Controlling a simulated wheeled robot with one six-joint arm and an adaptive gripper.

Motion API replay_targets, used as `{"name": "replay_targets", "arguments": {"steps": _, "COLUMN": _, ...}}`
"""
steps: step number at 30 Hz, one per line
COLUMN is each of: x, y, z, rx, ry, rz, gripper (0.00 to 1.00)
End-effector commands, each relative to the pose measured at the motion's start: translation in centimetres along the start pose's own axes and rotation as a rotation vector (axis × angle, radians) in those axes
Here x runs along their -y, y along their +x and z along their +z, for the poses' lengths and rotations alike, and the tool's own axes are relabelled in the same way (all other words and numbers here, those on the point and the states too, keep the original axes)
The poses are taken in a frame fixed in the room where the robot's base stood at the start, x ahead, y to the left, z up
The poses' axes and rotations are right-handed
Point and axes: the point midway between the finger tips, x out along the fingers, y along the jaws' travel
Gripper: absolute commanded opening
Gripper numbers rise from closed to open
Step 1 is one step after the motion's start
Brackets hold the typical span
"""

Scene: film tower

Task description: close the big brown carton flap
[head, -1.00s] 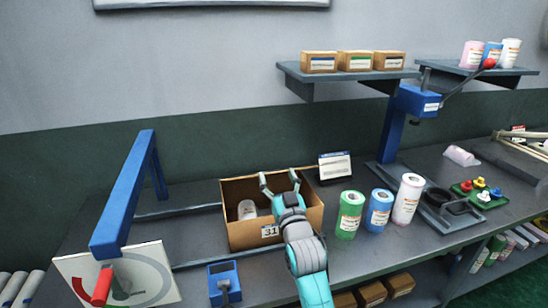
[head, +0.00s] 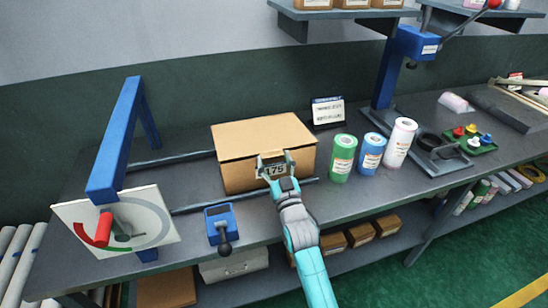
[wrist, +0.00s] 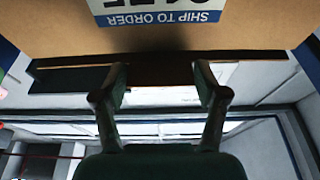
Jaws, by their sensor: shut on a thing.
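The brown carton (head: 238,178) stands on the grey bench, left of the middle in the head view. Its big flap (head: 260,133) lies across the top and hides the inside. My gripper (head: 275,163) is at the flap's front edge, with its fingers either side of the white label on the front. In the wrist view brown cardboard (wrist: 160,38) with an upside-down "SHIP TO ORDER" label fills the top. There my gripper (wrist: 160,88) has its fingers apart, with a dark brown cardboard edge between them. It is shut on the flap's edge.
Green (head: 343,158), blue (head: 371,152) and white (head: 400,143) rolls stand right of the carton. A blue lever box (head: 221,222) and a blue frame (head: 118,135) with a dial board are at left. A small sign (head: 328,112) stands behind.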

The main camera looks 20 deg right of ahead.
Motion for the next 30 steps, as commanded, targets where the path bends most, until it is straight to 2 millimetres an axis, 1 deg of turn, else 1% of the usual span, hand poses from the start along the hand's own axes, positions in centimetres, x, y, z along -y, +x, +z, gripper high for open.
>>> {"name": "replay_targets", "arguments": {"steps": 1, "x": 0.0, "y": -0.1, "z": 0.3, "rx": 0.007, "ry": 0.000, "rz": 0.000, "gripper": 0.09}}
{"name": "replay_targets", "arguments": {"steps": 8, "x": 0.0, "y": 0.0, "z": 0.3, "rx": 0.006, "ry": 0.000, "rz": 0.000, "gripper": 0.09}}
{"name": "replay_targets", "arguments": {"steps": 9, "x": 0.0, "y": 0.0, "z": 0.3, "rx": 0.006, "ry": 0.000, "rz": 0.000, "gripper": 0.79}}
{"name": "replay_targets", "arguments": {"steps": 11, "x": 0.0, "y": 0.0, "z": 0.2, "rx": 0.005, "ry": 0.000, "rz": 0.000, "gripper": 0.94}}
{"name": "replay_targets", "arguments": {"steps": 12, "x": 0.0, "y": 0.0, "z": 0.2, "rx": 0.005, "ry": 0.000, "rz": 0.000, "gripper": 0.98}}
{"name": "replay_targets", "arguments": {"steps": 23, "x": 0.0, "y": -0.2, "z": 0.1, "rx": 0.002, "ry": 0.000, "rz": 0.000, "gripper": 0.98}}
{"name": "replay_targets", "arguments": {"steps": 26, "x": 0.0, "y": -0.8, "z": 0.1, "rx": 0.002, "ry": 0.000, "rz": 0.000, "gripper": 0.98}}
{"name": "replay_targets", "arguments": {"steps": 30, "x": 0.0, "y": -2.9, "z": 0.2, "rx": 0.004, "ry": 0.000, "rz": 0.000, "gripper": 0.98}}
